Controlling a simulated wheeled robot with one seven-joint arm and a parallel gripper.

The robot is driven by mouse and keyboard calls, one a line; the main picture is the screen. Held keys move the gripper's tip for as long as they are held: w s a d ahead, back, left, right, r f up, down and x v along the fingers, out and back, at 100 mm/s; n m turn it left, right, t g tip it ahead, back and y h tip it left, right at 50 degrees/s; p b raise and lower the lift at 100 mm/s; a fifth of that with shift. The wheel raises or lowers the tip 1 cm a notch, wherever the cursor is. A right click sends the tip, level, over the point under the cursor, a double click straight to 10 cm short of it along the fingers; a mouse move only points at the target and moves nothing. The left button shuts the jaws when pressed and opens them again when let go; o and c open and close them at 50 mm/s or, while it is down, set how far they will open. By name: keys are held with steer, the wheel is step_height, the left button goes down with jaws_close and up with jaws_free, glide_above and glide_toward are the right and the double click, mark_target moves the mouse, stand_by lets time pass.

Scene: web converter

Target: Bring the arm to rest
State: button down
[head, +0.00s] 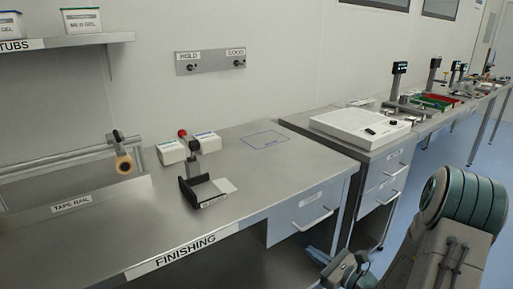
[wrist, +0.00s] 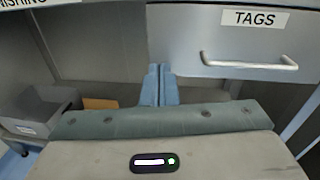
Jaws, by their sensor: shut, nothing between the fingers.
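My gripper (wrist: 160,85) shows in the wrist view with its two blue-grey fingers together and nothing between them. It points at the space under the bench, just left of and below the TAGS drawer (wrist: 235,45). In the head view part of my arm (head: 455,225) is at the lower right, in front of the bench.
The drawer handle (wrist: 250,62) sticks out near my gripper. A grey bin (wrist: 38,108) stands on the shelf below. The finishing bench (head: 260,185) carries white boxes (head: 172,152), a tape rail and a small stand (head: 200,185). Blue floor (head: 405,200) is open at right.

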steer(key=s+a+r+n+g+p, duration=0.4)
steer(key=s+a+r+n+g, duration=0.7)
steer(key=s+a+n+g, duration=0.3)
steer(key=s+d+r+n+t+h+p, duration=0.1)
steer(key=s+d+r+n+h+p, duration=0.1)
steer(key=s+d+r+n+h, duration=0.1)
steer(key=s+d+r+n+t+h+p, duration=0.2)
steer(key=d+r+n+h, duration=0.4)
steer(key=n, duration=0.4)
steer(key=shift+s+r+h+p, duration=0.65)
steer(key=shift+s+r+h, duration=0.2)
steer(key=shift+h, duration=0.25)
steer(key=shift+a, duration=0.1)
